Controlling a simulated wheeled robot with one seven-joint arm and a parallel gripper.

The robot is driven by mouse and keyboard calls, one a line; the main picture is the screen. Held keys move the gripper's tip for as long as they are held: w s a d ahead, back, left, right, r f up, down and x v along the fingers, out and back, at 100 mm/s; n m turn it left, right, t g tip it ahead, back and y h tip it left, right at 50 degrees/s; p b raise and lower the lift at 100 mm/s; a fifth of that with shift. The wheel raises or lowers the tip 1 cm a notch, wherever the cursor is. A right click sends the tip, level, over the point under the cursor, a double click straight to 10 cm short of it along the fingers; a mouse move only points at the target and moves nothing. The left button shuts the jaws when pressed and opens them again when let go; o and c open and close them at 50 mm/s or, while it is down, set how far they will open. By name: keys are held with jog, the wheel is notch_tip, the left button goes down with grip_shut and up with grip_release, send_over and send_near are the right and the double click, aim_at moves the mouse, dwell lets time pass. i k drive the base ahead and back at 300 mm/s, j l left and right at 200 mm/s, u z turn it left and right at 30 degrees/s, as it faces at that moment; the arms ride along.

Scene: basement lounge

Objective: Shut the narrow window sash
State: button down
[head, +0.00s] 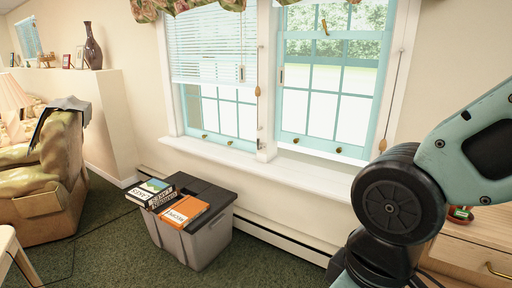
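Two windows with teal sashes stand side by side in the far wall. The left sash (222,137) has a white blind over its upper part. The right sash (310,144) has several panes and brass-coloured fittings along its bottom rail. A thin bright strip shows under the right sash's rail; I cannot tell whether it is an open gap or lit sill. Which sash is the narrow one is not clear. My arm fills the right side of the view, but my gripper is outside the picture.
A grey bin (207,243) with a dark lid stands below the windows, with books (184,211) on it. The white sill (235,163) juts out above a baseboard heater. A wooden cabinet (480,245) is at right, an armchair (47,190) at left. Green carpet is open between armchair and bin.

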aim_at(357, 152)
jog(key=i+u, duration=0.2)
jog(key=i, duration=1.15)
jog(key=i+z, duration=0.5)
jog(key=i+j+z, duration=0.2)
jog(key=i+z, duration=0.25)
jog(key=i+j+z, duration=0.35)
jog(key=z, duration=0.15)
